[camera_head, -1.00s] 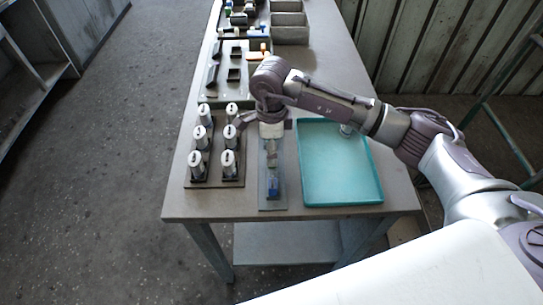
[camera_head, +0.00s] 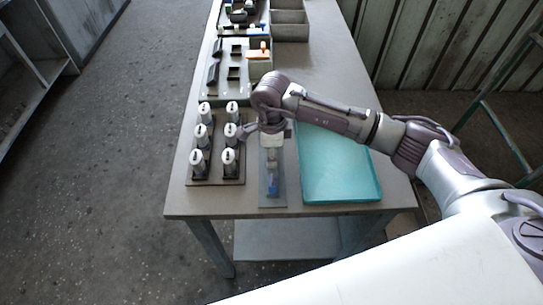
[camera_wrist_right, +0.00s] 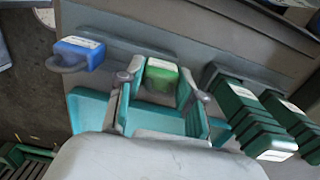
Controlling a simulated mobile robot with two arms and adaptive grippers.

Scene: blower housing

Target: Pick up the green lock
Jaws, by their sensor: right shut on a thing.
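The green lock (camera_wrist_right: 161,75) has a white label on top and sits between the two fingertips of my right gripper (camera_wrist_right: 164,88) in the right wrist view. The right gripper is shut on it. In the head view the right gripper (camera_head: 268,133) is over the narrow grey plate (camera_head: 268,200), and its wrist hides the green lock. A blue lock (camera_wrist_right: 80,53) with a white label is left of the green one in the wrist view. It shows near the plate's front end in the head view (camera_head: 272,186). My left gripper is out of view.
A teal tray (camera_head: 342,185) lies right of the plate. A dark board with several white cylinders (camera_head: 229,160) stands close on the left. Grey bins (camera_head: 289,28) and small parts are at the back. The table's front edge is near the plate.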

